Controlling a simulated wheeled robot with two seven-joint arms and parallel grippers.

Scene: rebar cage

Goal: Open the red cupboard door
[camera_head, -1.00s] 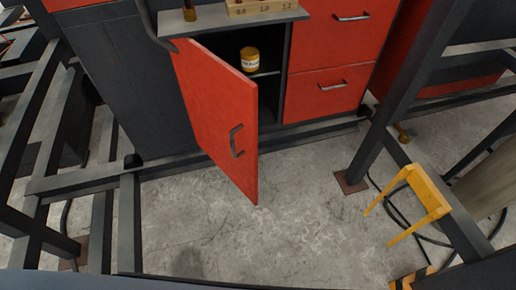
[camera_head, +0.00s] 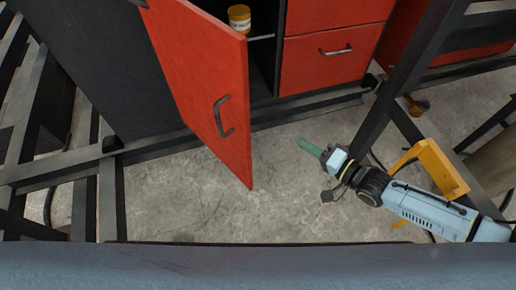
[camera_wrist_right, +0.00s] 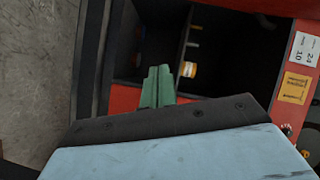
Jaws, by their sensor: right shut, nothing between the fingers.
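The red cupboard door (camera_head: 205,85) stands well open, swung out to the left on the dark cabinet. Its grey handle (camera_head: 222,116) is on the outer face near the free edge. Behind it the dark inside shows, with a yellow jar (camera_head: 239,18) on a shelf; the jar also shows in the right wrist view (camera_wrist_right: 188,69). My right gripper (camera_head: 310,147) is to the right of the door's free edge, apart from it, with its green fingers together and empty. In the right wrist view the green fingers (camera_wrist_right: 158,86) point toward the open cupboard. My left gripper is out of view.
Red drawers (camera_head: 333,52) stand right of the opening. Dark steel beams (camera_head: 165,145) run low in front of the cabinet, and an upright post (camera_head: 405,85) rises at the right. A yellow stand (camera_head: 440,168) is partly behind my right arm. Bare concrete floor (camera_head: 180,200) lies in front.

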